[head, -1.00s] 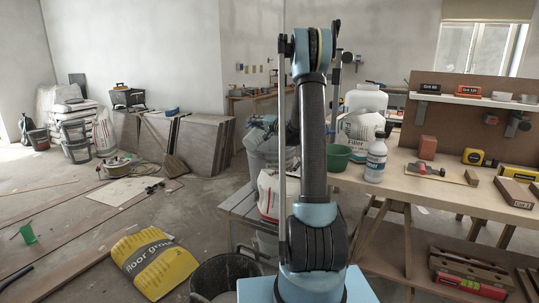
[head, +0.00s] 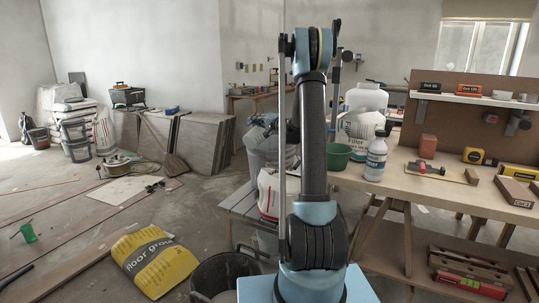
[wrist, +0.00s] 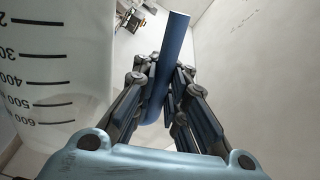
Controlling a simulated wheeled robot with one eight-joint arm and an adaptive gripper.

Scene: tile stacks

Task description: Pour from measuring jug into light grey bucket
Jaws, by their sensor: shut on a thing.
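The measuring jug (wrist: 50,75) fills the left of the wrist view. It is pale and translucent, with dark scale marks whose numbers rise toward the bottom of the picture. Its blue handle (wrist: 172,45) runs between my fingers. My gripper (wrist: 161,82) is shut on this handle.
A workbench (head: 440,195) on the right holds a green bowl (head: 337,156), a white bottle (head: 376,160) and a large filler tub (head: 362,120). A black bucket (head: 225,275) and a yellow grout bag (head: 155,263) are on the floor. The floor at left is fairly open.

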